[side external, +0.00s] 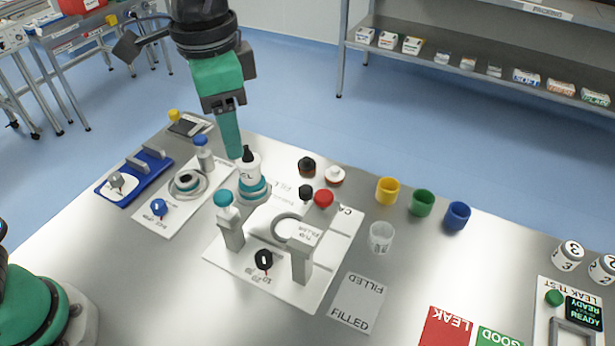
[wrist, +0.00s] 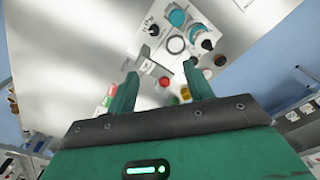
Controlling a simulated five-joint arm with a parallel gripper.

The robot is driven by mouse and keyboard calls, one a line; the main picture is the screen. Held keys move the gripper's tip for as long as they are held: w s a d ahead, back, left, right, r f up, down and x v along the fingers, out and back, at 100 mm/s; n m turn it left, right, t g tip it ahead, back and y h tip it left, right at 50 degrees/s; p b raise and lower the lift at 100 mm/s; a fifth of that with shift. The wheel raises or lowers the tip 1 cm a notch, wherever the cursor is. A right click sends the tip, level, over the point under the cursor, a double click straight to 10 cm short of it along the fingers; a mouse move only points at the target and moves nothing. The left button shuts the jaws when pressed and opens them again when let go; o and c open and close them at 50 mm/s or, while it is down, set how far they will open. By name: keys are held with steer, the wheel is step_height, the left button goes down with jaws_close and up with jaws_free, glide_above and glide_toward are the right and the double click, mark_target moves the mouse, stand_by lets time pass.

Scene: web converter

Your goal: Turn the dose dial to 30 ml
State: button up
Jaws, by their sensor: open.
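The dose dial (side external: 264,260) is a small black knob on the front part of the white filling-station plate (side external: 235,272). Small numbers are printed beside it, too small to read surely, so I cannot tell its setting. The dial also shows in the wrist view (wrist: 153,29), beyond my left fingertip. My gripper (side external: 232,156) is high at the back of the bench, close to the white bottle (side external: 249,166) in the picture. In the wrist view my gripper (wrist: 161,75) has its two green fingers apart, with nothing between them. It is well away from the dial.
Yellow, green and blue cups (side external: 457,215) line the back right. The bench's front left is clear.

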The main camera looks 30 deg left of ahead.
steer(key=d, duration=0.3)
glide_above(263, 256)
steer(key=shift+m, duration=0.3)
step_height(263, 256, down, 20)
steer(key=shift+r, duration=0.1)
steer(key=shift+f, duration=0.35)
steer(key=shift+f, duration=3.85)
steer(key=c, duration=1)
